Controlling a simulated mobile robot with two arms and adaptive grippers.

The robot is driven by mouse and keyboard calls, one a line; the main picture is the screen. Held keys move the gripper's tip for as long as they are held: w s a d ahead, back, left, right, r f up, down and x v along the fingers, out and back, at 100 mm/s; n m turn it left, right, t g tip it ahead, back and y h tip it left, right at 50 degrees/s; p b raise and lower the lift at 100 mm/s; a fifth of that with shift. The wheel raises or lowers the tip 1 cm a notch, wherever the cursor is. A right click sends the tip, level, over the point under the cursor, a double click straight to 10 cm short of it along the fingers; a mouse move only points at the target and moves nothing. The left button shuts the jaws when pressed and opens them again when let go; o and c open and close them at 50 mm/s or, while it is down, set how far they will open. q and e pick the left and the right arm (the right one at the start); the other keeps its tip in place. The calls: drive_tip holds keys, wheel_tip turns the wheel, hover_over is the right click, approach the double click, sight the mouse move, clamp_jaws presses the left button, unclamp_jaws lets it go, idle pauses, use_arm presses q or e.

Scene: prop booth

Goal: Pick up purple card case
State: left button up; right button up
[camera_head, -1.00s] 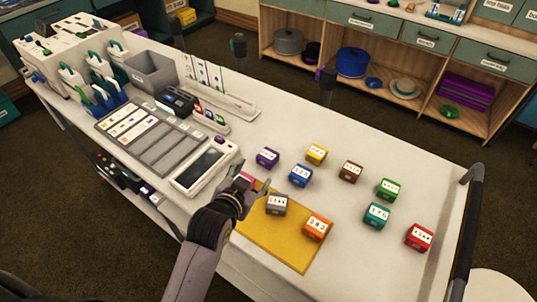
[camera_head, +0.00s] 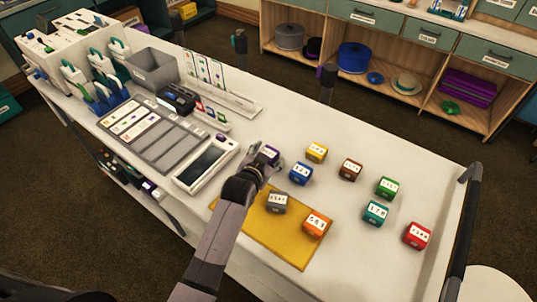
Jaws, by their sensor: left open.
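The purple card case (camera_head: 269,151) is a small purple box with a white label on the white cart top. My left gripper (camera_head: 266,160) is open at it, with its fingers around or just over the near side of the case. The fingers hide part of the case, and I cannot tell whether they touch it. The case still rests on the surface. My right gripper is not in view.
A blue case (camera_head: 301,174) stands close to the right of the gripper, and a yellow one (camera_head: 316,152) behind it. A grey case (camera_head: 277,202) and an orange case (camera_head: 316,223) are on the yellow mat (camera_head: 270,238). A white-framed device (camera_head: 205,163) lies left.

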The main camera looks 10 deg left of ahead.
use_arm(q)
drive_tip(key=shift+c, duration=0.4)
drive_tip(key=c, duration=0.8)
drive_tip(key=shift+r, duration=0.1)
drive_tip(key=shift+c, duration=0.2)
